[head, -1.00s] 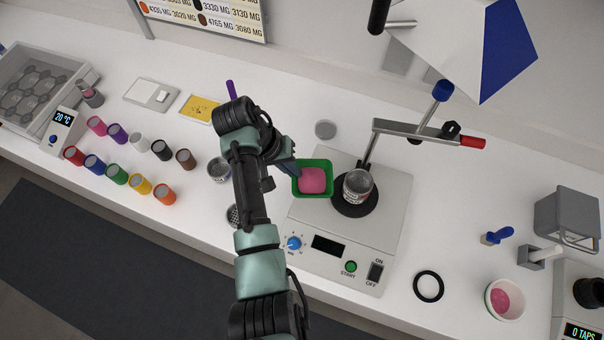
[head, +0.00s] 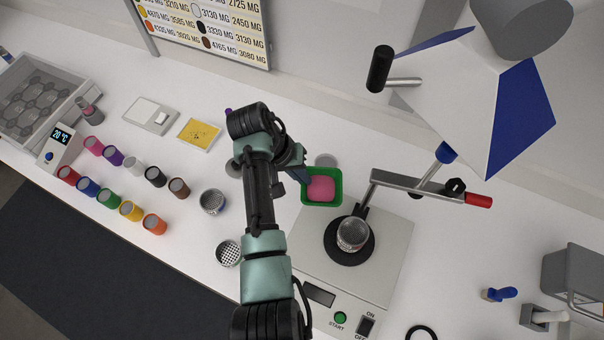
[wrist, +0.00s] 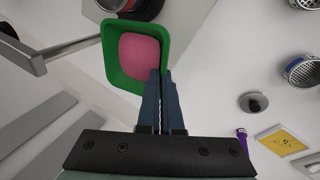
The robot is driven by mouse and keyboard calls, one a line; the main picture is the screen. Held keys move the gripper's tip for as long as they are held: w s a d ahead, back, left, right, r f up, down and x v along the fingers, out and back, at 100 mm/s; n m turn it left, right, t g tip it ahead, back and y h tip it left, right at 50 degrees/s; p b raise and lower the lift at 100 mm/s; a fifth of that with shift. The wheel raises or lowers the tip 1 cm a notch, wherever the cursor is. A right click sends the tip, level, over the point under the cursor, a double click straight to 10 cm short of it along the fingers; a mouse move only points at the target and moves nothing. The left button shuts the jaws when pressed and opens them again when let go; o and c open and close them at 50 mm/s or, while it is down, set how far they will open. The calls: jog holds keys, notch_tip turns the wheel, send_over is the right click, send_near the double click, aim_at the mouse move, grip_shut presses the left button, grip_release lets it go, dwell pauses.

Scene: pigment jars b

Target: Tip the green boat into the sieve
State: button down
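The green boat (head: 306,199) is a square green dish holding pink powder (head: 321,188). My gripper (head: 304,177) is shut on its rim and holds it behind and left of the can on the stand. In the wrist view the fingers (wrist: 163,78) pinch the boat's near wall (wrist: 118,80), and the boat looks roughly level. A metal can (head: 352,235), seemingly a sieve, stands on a black disc (head: 334,252). Two more mesh-bottomed cans, one further back (head: 212,201) and one nearer (head: 229,253), stand left of my arm. I cannot tell which is the task's sieve.
A clamp bar with a red end (head: 478,200) reaches over the machine (head: 392,262) close to the boat. A faceted white and blue shape (head: 470,90) rises at the back right. Coloured jars (head: 131,211) stand in two rows on the left.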

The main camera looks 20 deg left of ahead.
aim_at(309, 189)
jog(key=shift+s+d+f+t+y, duration=0.2)
jog(key=shift+d+f+y, duration=0.2)
jog(key=shift+f, duration=0.2)
jog(key=shift+s+d+f+t+y, duration=0.2)
jog(key=shift+d+f+y, duration=0.15)
jog(key=shift+f, duration=0.25)
jog(key=shift+d+y, duration=0.15)
jog(key=shift+y, duration=0.1)
jog(key=shift+s+d+r+m+t+y, duration=0.2)
jog(key=shift+s+d+r+t+y, duration=0.15)
jog(key=shift+d+r+y, duration=0.4)
jog(key=shift+s+d+r+m+t+y, duration=0.25)
jog(key=shift+d+r+y, duration=0.25)
jog(key=shift+d, duration=0.4)
jog(key=s+d+r+m+t+y+b, duration=0.1)
jog(key=s+d+t+y+b, duration=0.1)
jog(key=d+y+b, duration=0.3)
jog(key=s+d+r+m+t+y+b, duration=0.2)
jog(key=d+t+y+b, duration=0.3)
jog(key=b, duration=0.6)
jog(key=shift+s+d+y, duration=0.45)
jog(key=shift+d+y, duration=0.35)
jog(key=shift+y, duration=0.55)
jog(key=shift+s+d+f+t+y+b, duration=0.15)
jog(key=shift+d+t+y+b, duration=0.2)
jog(key=shift+b, duration=0.75)
